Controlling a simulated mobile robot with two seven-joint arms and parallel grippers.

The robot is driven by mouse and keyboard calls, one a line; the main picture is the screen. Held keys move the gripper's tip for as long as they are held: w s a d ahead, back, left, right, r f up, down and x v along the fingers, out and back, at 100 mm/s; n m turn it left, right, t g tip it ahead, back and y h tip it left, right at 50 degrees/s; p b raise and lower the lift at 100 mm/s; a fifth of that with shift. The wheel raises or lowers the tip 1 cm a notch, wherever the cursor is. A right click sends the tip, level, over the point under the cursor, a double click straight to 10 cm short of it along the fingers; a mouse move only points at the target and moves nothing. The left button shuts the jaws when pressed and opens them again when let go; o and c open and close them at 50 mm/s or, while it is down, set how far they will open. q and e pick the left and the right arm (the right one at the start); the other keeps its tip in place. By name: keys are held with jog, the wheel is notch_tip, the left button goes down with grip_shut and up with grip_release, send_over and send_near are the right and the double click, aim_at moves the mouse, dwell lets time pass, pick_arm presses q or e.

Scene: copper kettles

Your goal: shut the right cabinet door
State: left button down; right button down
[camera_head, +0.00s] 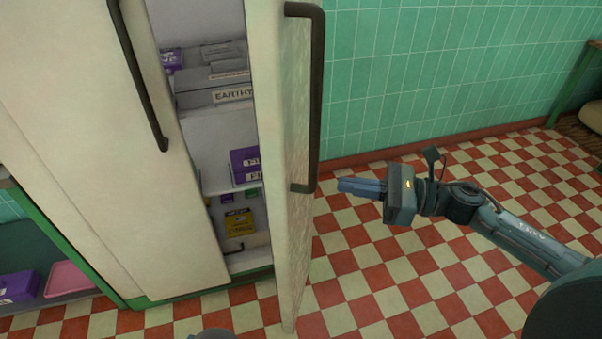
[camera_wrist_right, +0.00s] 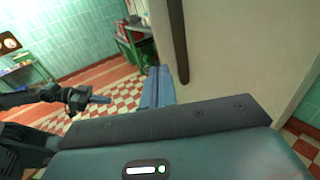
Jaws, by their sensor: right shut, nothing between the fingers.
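The right cabinet door (camera_head: 290,130) is cream and stands open, swung out toward me and seen nearly edge-on. Its long dark handle (camera_head: 317,100) is on the face toward the right. My right gripper (camera_head: 342,186) is shut and empty, its blue fingers pointing at that face near the handle's lower end. In the right wrist view the fingers (camera_wrist_right: 158,85) show beside a pale door panel (camera_wrist_right: 225,50) and a dark handle (camera_wrist_right: 179,45); contact cannot be told. My left gripper (camera_wrist_right: 100,99) shows small in the right wrist view; its jaws are unclear.
The left cabinet door (camera_head: 90,130) is shut. Inside the open side are shelves with grey boxes (camera_head: 215,95), purple boxes (camera_head: 245,165) and a yellow packet (camera_head: 238,222). The checkered floor (camera_head: 400,280) right of the door is clear. A green tiled wall (camera_head: 430,75) stands behind.

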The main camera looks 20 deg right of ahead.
aim_at(286, 175)
jog(key=p+x, duration=0.1)
jog(key=x, duration=0.3)
jog(key=p+x, duration=0.1)
jog(key=x, duration=0.3)
jog(key=shift+r+p, duration=0.25)
jog(key=shift+p, duration=0.1)
jog(key=shift+w+a+f, duration=0.2)
jog(key=shift+w+a, duration=0.1)
jog(key=shift+a, duration=0.3)
pick_arm(q)
jog(key=shift+s+a+f+n+g+y, duration=0.15)
jog(key=shift+a+y, duration=0.1)
jog(key=shift+a, duration=0.2)
jog(key=shift+s+a+r+n+g+y, duration=0.15)
jog(key=shift+a+y, duration=0.1)
jog(key=shift+a, duration=0.15)
jog(key=shift+w, duration=0.15)
pick_arm(e)
jog(key=shift+w+a, duration=0.1)
jog(key=shift+a, duration=0.05)
